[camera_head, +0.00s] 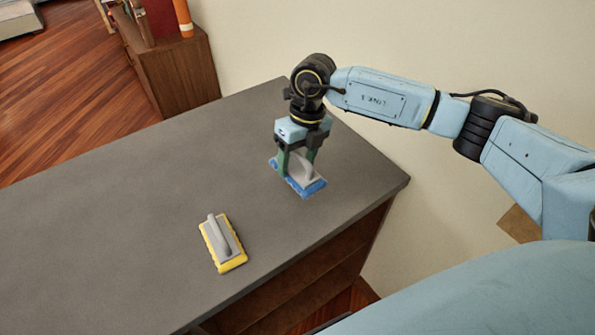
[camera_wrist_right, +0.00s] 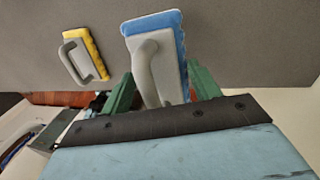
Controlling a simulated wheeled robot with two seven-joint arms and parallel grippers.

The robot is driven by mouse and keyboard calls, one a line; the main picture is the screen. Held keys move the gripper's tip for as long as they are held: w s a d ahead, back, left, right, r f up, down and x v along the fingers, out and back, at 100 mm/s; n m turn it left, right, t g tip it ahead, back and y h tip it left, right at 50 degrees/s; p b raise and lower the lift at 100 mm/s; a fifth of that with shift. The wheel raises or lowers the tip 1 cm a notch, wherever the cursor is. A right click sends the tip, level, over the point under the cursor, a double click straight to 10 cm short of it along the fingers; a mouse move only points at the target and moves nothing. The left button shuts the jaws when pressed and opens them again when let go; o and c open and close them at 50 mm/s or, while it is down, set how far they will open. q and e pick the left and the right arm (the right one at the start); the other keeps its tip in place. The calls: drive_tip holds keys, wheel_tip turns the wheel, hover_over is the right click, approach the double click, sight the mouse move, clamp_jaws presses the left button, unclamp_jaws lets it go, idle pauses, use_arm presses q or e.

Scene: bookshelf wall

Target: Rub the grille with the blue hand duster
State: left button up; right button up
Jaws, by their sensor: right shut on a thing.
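The blue hand duster (camera_head: 311,187) has a blue pad, a grey top plate and a grey handle. My right gripper (camera_head: 297,162) is shut on its handle, over the far right part of the grey top. Whether the pad touches the surface or hangs just above it I cannot tell. In the right wrist view the blue hand duster (camera_wrist_right: 156,50) shows with its handle between the green fingers of my right gripper (camera_wrist_right: 160,90). The grille does not show in either view. My left gripper is not in view.
A second duster with a yellow pad (camera_head: 233,266) lies on the grey top (camera_head: 110,215), nearer to me and left; it also shows in the right wrist view (camera_wrist_right: 95,55). A wooden cabinet (camera_head: 178,72) with books stands beyond. The left of the top is clear.

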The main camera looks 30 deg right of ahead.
drive_tip(key=shift+r, duration=0.3)
drive_tip(key=o, duration=0.4)
drive_tip(key=c, duration=0.3)
